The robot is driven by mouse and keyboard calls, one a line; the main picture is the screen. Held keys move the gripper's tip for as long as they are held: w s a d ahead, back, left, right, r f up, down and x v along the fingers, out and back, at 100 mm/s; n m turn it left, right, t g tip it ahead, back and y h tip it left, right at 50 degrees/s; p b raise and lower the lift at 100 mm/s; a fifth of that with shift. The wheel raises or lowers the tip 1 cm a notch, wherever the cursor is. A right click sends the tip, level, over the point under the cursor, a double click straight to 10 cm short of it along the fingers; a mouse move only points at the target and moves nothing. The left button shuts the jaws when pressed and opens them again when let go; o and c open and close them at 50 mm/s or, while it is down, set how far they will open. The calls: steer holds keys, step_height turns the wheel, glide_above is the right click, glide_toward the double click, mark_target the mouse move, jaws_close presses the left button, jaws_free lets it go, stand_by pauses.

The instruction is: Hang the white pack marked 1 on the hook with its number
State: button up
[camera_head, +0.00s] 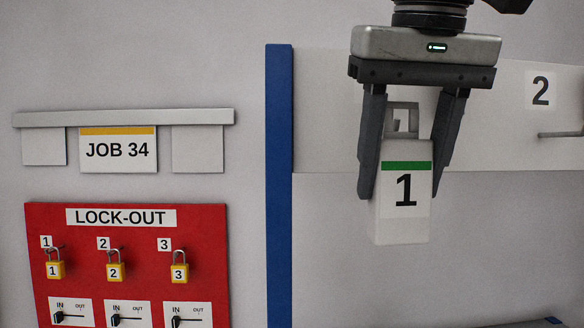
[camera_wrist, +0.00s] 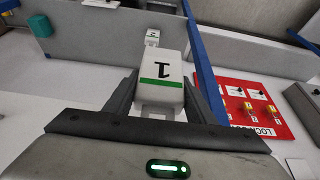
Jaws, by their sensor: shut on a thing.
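The white pack marked 1 (camera_head: 402,222) has a green stripe and a hanging loop at its top. My gripper (camera_head: 400,192) is shut on it and holds it upright in front of the pale board (camera_head: 325,120). The wrist view also shows the pack (camera_wrist: 165,67) between the fingers. No hook or label marked 1 shows on the board; the part behind my gripper is hidden. A peg hook (camera_head: 560,134) sticks out at the right, below a label 2 (camera_head: 540,90).
A blue post (camera_head: 279,200) stands at the board's left end. Left of it is a red lock-out board (camera_head: 90,285) with yellow padlocks, below a JOB 34 card (camera_head: 118,165). A smaller white pack (camera_wrist: 152,38) with a green stripe shows beyond in the wrist view.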

steer(key=shift+w+f, duration=0.1)
steer(key=shift+w, duration=1.25)
steer(key=shift+w+f, duration=0.6)
steer(key=shift+w, duration=0.1)
steer(key=o, duration=1.3)
